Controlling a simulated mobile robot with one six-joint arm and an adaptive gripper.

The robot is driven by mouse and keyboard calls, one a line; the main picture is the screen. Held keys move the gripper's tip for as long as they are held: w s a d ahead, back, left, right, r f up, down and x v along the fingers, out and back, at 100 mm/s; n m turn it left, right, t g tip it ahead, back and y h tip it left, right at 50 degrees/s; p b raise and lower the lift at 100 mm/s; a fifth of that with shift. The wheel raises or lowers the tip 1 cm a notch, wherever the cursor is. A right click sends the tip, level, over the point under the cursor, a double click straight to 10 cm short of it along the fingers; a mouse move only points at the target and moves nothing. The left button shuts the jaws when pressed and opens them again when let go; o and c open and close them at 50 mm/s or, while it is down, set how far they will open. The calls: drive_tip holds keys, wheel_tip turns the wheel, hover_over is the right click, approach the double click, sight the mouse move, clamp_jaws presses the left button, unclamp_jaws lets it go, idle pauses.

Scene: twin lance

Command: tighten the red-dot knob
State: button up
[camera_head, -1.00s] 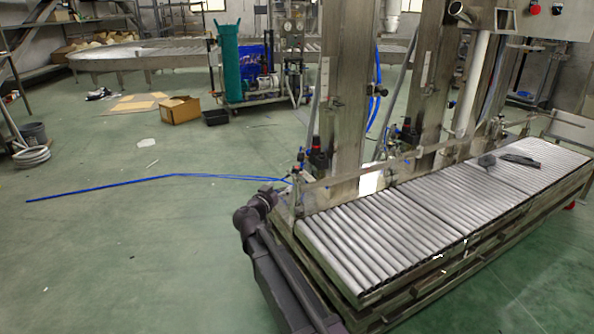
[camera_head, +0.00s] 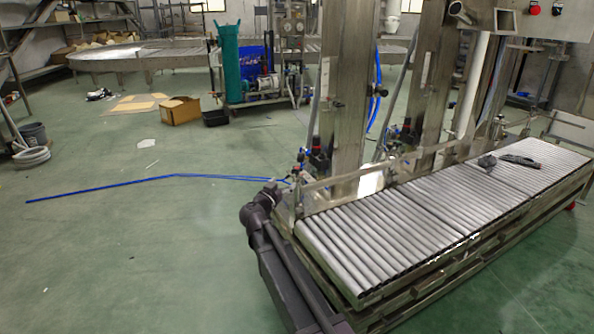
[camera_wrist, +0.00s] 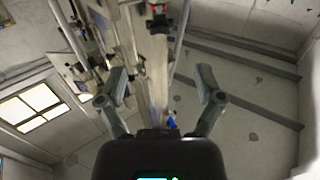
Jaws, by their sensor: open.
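In the wrist view my gripper (camera_wrist: 162,84) is open, its two grey fingers wide apart with nothing between them. A dark part with red on it (camera_wrist: 158,18) shows near the top centre, ahead of the fingers and apart from them. It looks like a knob, but it is too small to tell for sure. A similar red-topped fitting (camera_head: 407,122) is on the post behind. I cannot tell which one is the red-dot knob. My gripper cannot be made out in the head view.
A roller conveyor (camera_head: 400,236) runs in front of the steel posts (camera_head: 343,90), with dark loose items (camera_head: 520,160) on it. A rail (camera_head: 340,178) runs along its back edge.

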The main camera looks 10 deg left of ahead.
sight(295, 172)
drive_tip(key=x, duration=1.1)
drive_tip(key=shift+s, duration=0.1)
drive_tip(key=c, duration=1.2)
